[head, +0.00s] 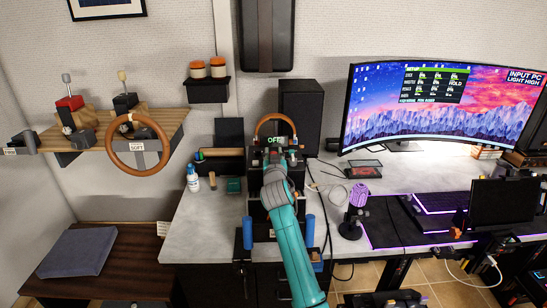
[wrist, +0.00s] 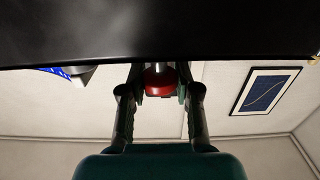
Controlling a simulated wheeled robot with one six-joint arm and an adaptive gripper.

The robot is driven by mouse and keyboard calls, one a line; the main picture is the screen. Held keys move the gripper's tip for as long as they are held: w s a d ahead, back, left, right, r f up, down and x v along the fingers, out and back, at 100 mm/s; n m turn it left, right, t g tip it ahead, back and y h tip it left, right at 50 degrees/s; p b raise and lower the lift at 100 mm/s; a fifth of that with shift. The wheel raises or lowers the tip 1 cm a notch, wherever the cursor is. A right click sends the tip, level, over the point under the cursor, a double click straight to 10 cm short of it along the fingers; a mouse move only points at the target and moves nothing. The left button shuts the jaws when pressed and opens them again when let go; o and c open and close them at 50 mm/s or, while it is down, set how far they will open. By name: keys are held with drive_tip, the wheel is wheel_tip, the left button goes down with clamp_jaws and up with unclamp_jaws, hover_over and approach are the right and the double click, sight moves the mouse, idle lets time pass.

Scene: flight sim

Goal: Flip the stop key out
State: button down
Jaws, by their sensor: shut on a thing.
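A red knob-like part with a pale metal stem, which looks like the stop key (wrist: 158,82), shows at the top middle of the wrist view, just below a dark panel edge (wrist: 80,35). My gripper (wrist: 161,75) has a finger on each side of it and is shut on it. In the head view, the black control box (head: 254,163) with a lit "OFF" display (head: 274,140) stands at the middle of the desk. My teal arm reaches up to this box and hides the key and the fingertips there.
A steering wheel (head: 110,150) hangs on a wooden shelf at the left. A black speaker (head: 300,110) stands behind the box. A white bottle (head: 193,182) and a small green block (head: 233,186) are left of it.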

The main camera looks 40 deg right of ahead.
drive_tip(key=c, duration=0.8)
unclamp_jaws()
drive_tip(key=shift+r, duration=0.2)
drive_tip(key=v, duration=1.2)
